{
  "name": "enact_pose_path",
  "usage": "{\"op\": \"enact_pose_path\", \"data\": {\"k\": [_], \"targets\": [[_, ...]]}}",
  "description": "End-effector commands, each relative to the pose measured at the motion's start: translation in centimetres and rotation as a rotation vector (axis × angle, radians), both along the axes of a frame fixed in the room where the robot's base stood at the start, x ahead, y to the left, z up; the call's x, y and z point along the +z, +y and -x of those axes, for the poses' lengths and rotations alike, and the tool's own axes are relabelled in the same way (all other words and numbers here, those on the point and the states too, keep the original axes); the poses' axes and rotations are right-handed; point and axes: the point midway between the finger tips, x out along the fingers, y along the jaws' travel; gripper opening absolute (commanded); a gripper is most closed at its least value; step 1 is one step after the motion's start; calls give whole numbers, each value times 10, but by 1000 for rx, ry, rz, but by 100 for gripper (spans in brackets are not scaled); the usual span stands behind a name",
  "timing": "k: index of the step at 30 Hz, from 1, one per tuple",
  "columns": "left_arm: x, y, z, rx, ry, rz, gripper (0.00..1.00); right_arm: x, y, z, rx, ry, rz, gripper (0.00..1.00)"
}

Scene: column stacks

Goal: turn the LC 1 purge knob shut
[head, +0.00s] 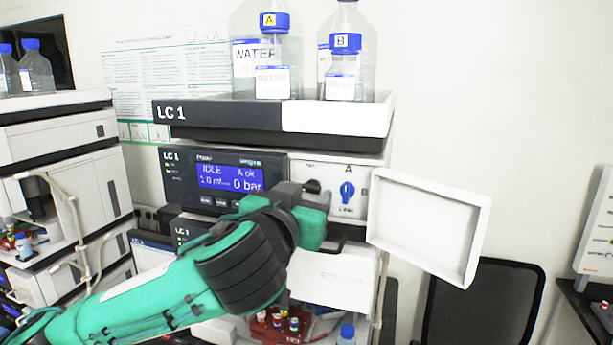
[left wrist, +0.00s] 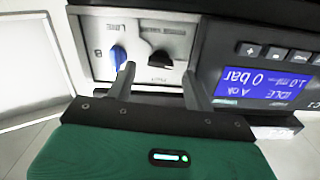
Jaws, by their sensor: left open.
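The LC 1 pump module (head: 175,180) has a small control panel right of its display. A black knob (head: 312,186) and a blue knob (head: 347,192) sit side by side on that panel; I cannot read which is labelled purge. My left gripper (head: 311,199) is at the panel, just below the black knob. In the left wrist view, upside down, my open left fingers (left wrist: 159,72) are either side of the black knob (left wrist: 159,60), with nothing between them. One fingertip overlaps the edge of the blue knob (left wrist: 118,57); contact cannot be told. My right gripper is out of view.
An open white panel door (head: 427,225) swings out right of the knobs. The display (head: 230,180) reads IDLE, A ok, 0 bar. Bottles (head: 262,50) stand on the tray above. Red-racked vials (head: 277,322) sit below. Another stack (head: 60,190) is at left.

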Motion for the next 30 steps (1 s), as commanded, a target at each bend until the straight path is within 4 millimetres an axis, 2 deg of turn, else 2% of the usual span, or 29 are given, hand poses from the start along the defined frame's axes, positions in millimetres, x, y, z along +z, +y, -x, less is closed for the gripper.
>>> {"op": "enact_pose_path", "data": {"k": [1,6,15,17,22,30], "targets": [[3,-2,-6,1,0,-1,53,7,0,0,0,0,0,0],[1,-5,-17,1,0,0,53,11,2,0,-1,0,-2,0],[0,-6,-19,0,-1,0,53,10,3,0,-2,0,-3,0],[0,-6,-19,0,-1,0,43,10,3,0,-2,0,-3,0],[0,-6,-18,0,-1,0,10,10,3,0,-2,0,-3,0],[-1,-6,-18,0,-7,-18,8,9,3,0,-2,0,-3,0]]}}
